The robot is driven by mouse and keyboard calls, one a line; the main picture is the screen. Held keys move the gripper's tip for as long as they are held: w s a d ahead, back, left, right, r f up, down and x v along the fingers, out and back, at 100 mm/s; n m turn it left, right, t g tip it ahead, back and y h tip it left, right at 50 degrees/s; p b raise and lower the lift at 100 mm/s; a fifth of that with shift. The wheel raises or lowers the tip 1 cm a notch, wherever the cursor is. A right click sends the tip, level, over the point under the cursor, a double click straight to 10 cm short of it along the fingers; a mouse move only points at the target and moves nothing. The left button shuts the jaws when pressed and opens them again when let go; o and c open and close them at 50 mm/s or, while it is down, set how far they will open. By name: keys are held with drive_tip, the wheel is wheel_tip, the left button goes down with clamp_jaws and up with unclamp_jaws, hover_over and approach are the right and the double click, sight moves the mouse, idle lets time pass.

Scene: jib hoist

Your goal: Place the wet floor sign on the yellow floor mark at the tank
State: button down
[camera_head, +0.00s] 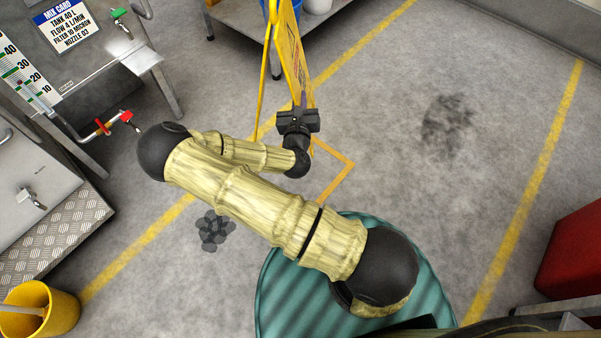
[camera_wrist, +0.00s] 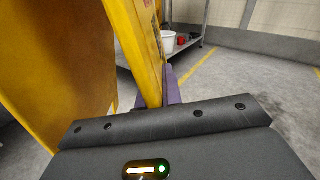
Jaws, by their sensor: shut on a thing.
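The yellow wet floor sign (camera_head: 292,52) stands upright with its two panels spread, at the top centre of the head view. My gripper (camera_head: 303,104) is shut on the edge of one panel. In the wrist view the sign (camera_wrist: 135,40) fills the left, with my purple fingers (camera_wrist: 170,88) at its edge. A yellow floor mark (camera_head: 346,176) shows as a corner outline just below my gripper; my arm hides part of it. The tank (camera_head: 95,60) with its mix card is at the upper left. I cannot tell whether the sign's feet touch the floor.
A yellow bucket (camera_head: 40,308) stands at the lower left, and a red box (camera_head: 573,255) at the right. A metal shelf (camera_head: 235,18) is behind the sign. The floor right of the sign is clear.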

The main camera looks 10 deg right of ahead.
wheel_tip(320, 180, down, 24)
drive_tip(key=m+g+h+b, duration=0.6)
drive_tip(key=h+b, duration=0.3)
drive_tip(key=b, duration=0.5)
drive_tip(key=shift+s+d+m+g, duration=0.2)
drive_tip(key=shift+d+m+g, duration=0.1)
drive_tip(key=shift+m, duration=0.4)
drive_tip(key=shift+r, duration=0.15)
wheel_tip(320, 180, down, 6)
drive_tip(key=b, duration=0.4)
drive_tip(key=shift+f+b, duration=1.4)
drive_tip(key=shift+f, duration=0.75)
